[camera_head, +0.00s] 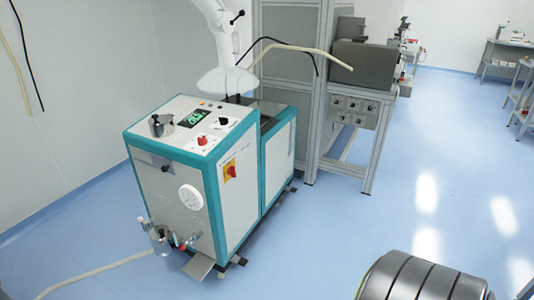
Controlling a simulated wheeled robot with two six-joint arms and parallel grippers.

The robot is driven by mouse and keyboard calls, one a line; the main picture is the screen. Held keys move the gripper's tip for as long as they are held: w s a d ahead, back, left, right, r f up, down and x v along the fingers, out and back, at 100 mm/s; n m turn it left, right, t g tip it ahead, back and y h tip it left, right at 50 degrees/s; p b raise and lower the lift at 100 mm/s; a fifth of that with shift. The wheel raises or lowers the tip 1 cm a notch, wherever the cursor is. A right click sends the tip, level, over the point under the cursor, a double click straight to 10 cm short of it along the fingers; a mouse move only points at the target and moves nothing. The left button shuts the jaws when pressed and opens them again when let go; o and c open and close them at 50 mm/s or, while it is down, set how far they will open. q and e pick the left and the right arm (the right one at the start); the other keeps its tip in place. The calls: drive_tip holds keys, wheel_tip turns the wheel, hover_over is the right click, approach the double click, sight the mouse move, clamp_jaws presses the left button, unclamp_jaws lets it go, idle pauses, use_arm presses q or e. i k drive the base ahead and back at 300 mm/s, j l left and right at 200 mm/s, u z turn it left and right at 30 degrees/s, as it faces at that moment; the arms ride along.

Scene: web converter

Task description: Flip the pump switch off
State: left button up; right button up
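A white and teal machine cabinet (160,179) stands left of the middle. A red rotary switch on a yellow plate (231,170) is on its right side face. A red knob (202,140) and a lit green display (193,118) are on its top. A round white gauge (191,197) is on its front. I see no label naming the pump switch, and I cannot tell which control it is or its setting. Neither of my grippers is in view.
A white hood on an arm (225,75) hangs over the cabinet's back. A metal frame with a panel of several controls (353,108) stands behind to the right. A hose (100,270) lies on the floor at left. A ribbed metal cylinder (420,280) is at the bottom right. The blue floor between is clear.

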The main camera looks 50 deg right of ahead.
sight(222, 121)
drive_tip(key=z, duration=1.3)
drive_tip(key=i+j+z, duration=1.1)
drive_tip(key=j, duration=0.2)
